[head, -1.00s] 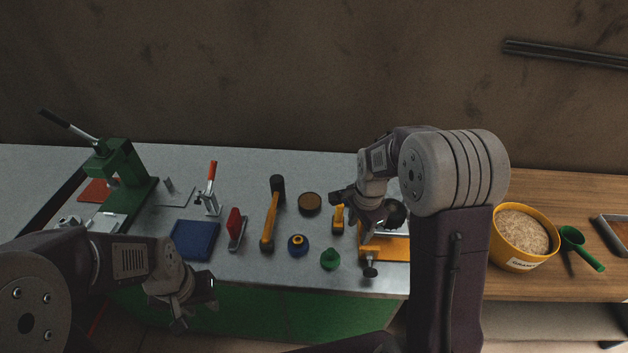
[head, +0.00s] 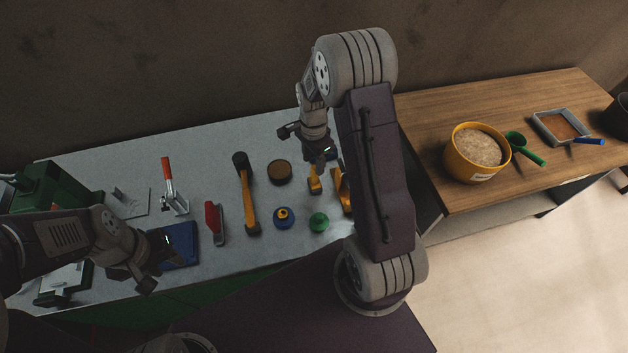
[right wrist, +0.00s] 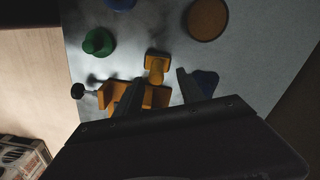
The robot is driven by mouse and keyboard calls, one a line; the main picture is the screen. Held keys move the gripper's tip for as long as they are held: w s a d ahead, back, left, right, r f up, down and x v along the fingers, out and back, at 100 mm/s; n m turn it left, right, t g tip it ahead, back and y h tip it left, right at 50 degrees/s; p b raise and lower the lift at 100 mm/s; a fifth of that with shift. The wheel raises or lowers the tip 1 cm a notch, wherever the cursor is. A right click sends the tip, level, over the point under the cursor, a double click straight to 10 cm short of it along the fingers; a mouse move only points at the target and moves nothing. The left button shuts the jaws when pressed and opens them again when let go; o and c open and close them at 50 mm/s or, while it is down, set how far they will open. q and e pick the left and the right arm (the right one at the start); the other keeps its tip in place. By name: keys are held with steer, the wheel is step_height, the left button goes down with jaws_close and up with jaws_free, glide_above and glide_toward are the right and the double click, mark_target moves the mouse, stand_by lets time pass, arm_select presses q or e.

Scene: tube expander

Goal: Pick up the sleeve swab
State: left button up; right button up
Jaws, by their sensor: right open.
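A small yellow piece with a block-like end (head: 315,184) lies on the grey bench; it may be the sleeve swab, but I cannot be sure. It also shows in the right wrist view (right wrist: 157,62), just beyond and between the fingertips. My right gripper (head: 314,155) is open and empty above the bench, behind this piece in the head view; its two fingers (right wrist: 160,80) stand apart in the wrist view. My left gripper (head: 160,262) looks open and empty, over the blue pad's left front side.
An orange clamp (head: 342,190) sits close by, partly hidden by my right arm. The wooden table holds a yellow bucket (head: 460,160).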

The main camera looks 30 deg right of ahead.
mark_target(315, 176)
step_height(315, 176, down, 2)
steer(key=shift+w+f, duration=0.1)
steer(key=shift+w, duration=0.05)
steer(key=shift+s+d+f+p, duration=0.1)
steer(key=shift+s+f+p, duration=0.2)
steer(key=shift+f, duration=0.1)
steer(key=f, duration=0.4)
steer(key=shift+s+p, duration=0.2)
steer(key=shift+p, duration=0.2)
steer(key=shift+w+d+f, duration=0.1)
steer(key=shift+w+f, duration=0.05)
steer(key=shift+f, duration=0.1)
jaws_close()
